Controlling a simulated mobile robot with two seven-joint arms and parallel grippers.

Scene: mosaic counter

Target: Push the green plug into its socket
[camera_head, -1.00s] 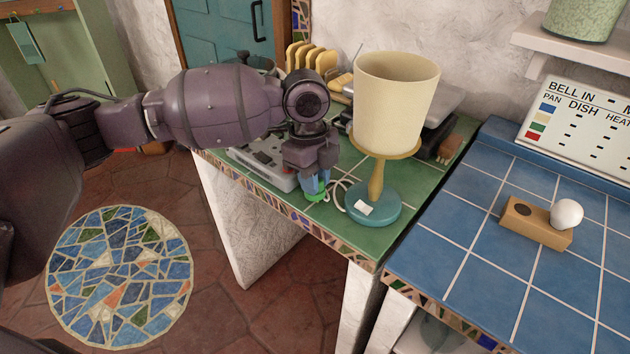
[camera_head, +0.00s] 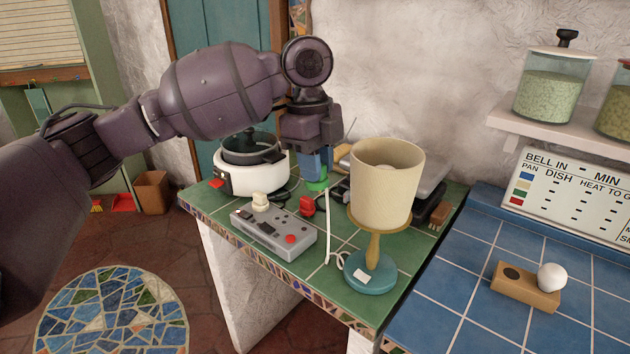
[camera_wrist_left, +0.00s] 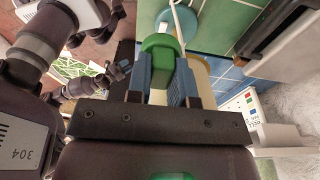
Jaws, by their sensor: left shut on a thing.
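My left gripper (camera_head: 317,166) is shut on the green plug (camera_head: 317,185) and holds it up above the green counter, behind the grey socket strip (camera_head: 284,250). In the left wrist view the green plug (camera_wrist_left: 160,42) sits between the blue fingers. A white cord hangs from the plug toward the lamp (camera_head: 375,245). The strip carries switches, a red button and a cream plug (camera_head: 260,202) at its back left. A red plug (camera_head: 307,206) is just behind the strip. I cannot make out the free sockets. What looks like my right gripper (camera_wrist_left: 118,73) is small in the left wrist view.
A white cooker with a black pot (camera_head: 245,177) stands left of the plug. The lamp with its cream shade stands right of the strip. A blue counter (camera_head: 465,290) at right holds a wooden block with a white bulb (camera_head: 552,277).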

